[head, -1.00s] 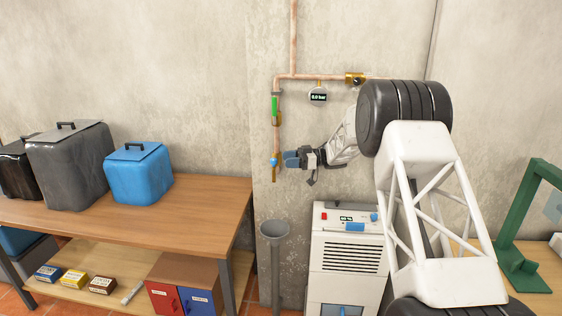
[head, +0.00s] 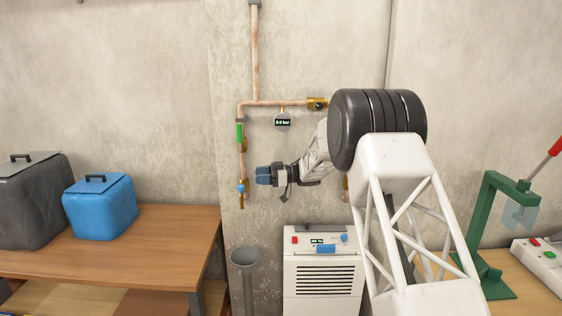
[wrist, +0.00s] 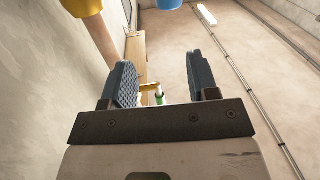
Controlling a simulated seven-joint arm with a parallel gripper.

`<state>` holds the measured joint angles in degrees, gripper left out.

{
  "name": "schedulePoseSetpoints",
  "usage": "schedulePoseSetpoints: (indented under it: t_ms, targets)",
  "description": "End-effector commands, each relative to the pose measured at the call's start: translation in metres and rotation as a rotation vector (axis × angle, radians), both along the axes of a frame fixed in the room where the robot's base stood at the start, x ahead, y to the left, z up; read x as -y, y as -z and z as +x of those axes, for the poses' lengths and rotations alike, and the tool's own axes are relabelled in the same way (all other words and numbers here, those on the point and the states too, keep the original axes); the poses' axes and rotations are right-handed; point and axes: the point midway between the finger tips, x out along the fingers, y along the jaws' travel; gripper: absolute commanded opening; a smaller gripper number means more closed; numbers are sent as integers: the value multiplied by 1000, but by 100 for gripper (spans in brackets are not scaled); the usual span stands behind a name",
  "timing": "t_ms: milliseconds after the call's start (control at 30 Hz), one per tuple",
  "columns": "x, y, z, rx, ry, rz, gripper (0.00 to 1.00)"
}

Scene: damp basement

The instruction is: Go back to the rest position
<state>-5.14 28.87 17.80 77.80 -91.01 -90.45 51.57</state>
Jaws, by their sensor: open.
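My gripper (head: 264,175) is at the wall, just right of the lower end of the copper pipe. In the wrist view my gripper (wrist: 160,85) has its two dark pads apart with nothing held between them. Beyond the pads a small green and yellow item (wrist: 158,92) shows, too small to name. The copper pipe (head: 243,160) carries a green-handled valve (head: 240,133) and, lower down, a blue fitting (head: 241,187). In the wrist view a copper pipe (wrist: 100,35) passes close to the left pad. My arm reaches in from the right.
A gauge (head: 282,121) reading about 0.0 bar and a brass valve (head: 317,103) are above my gripper. Below stand a grey funnel pipe (head: 245,258) and a white machine (head: 323,275). A wooden table (head: 150,225) with bins is left; a green press (head: 490,235) is right.

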Motion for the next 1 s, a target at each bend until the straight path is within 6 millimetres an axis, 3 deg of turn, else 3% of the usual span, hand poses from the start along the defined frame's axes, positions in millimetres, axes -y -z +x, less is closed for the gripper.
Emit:
schedulePoseSetpoints:
  t_ms: [200, 533, 767, 1000]
  targets:
    - [11, -50, -3, 73, 217, -6, 54]
    - [43, -113, -16, 143, 560, -45, 54]
    - [76, -147, -36, 156, 790, -94, 54]
    - [116, -173, -69, 137, 1014, -163, 54]
